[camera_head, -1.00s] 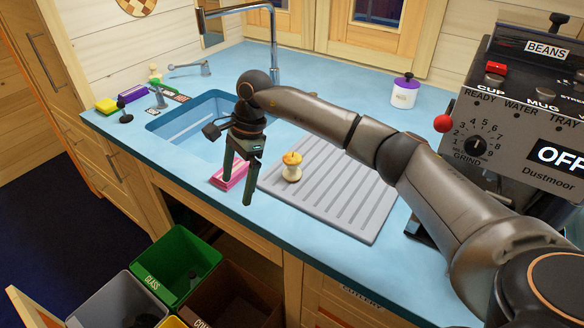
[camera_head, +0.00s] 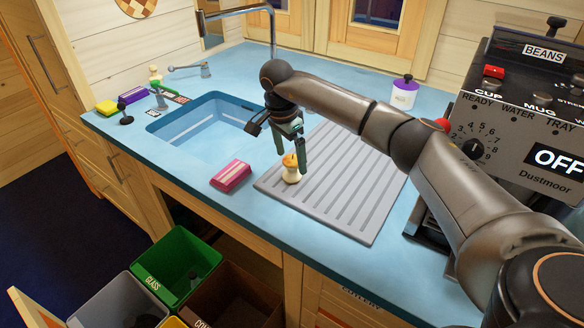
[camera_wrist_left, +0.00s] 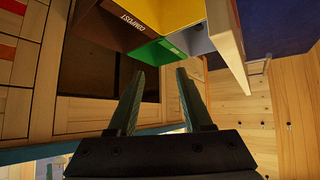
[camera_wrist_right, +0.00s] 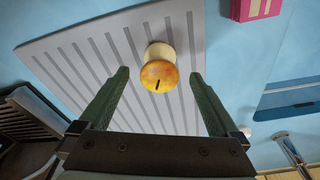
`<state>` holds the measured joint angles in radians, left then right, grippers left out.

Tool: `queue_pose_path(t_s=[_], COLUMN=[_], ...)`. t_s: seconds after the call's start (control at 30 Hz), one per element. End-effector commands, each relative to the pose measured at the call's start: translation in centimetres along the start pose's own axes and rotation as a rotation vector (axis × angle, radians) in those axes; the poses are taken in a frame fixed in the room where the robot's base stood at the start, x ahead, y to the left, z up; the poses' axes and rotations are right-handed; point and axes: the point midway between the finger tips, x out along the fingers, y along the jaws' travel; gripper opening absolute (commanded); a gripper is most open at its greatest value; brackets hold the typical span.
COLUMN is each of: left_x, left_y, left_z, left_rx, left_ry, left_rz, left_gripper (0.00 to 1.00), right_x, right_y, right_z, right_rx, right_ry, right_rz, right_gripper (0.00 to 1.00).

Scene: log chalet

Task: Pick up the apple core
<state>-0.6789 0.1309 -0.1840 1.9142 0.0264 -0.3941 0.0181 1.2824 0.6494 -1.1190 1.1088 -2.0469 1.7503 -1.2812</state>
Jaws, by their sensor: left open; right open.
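The apple core (camera_head: 291,171) stands upright on the grey ridged drainboard (camera_head: 345,205), near its left edge. In the right wrist view the apple core (camera_wrist_right: 159,70) shows its orange-yellow top and stem, lying between the lines of the two fingers and a little beyond their tips. My right gripper (camera_head: 291,160) is open and empty, pointing down just above and behind the core, with its fingers close to it. My left gripper (camera_wrist_left: 159,72) is open and empty, away from the counter, facing the bins; it does not show in the head view.
A pink sponge or packet (camera_head: 231,176) lies left of the drainboard. The sink (camera_head: 205,130) is behind it. A coffee machine (camera_head: 520,120) stands at the right. Bins (camera_head: 175,265) sit below the counter's front edge. A white jar (camera_head: 404,93) stands at the back.

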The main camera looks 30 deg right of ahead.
Motion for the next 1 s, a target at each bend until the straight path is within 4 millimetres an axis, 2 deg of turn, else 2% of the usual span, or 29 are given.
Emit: queue_pose_path(t_s=[0.23,0.53,1.0], left_x=[-0.6,-0.6,-0.6], left_y=[0.1,0.0,0.0], left_z=[-0.6,-0.6,-0.6], left_rx=[0.000,0.000,0.000], left_ry=[0.000,0.000,0.000], left_rz=[0.000,0.000,0.000], left_gripper=[0.50,0.50,0.50], right_x=[3.5,4.1,4.1], right_y=[0.1,0.1,0.1], right_z=[0.2,0.2,0.2], right_rx=[-0.001,-0.001,-0.001], right_ry=[-0.002,-0.001,-0.002], right_rz=[0.004,0.000,0.001], right_gripper=[0.98,0.98,0.45])
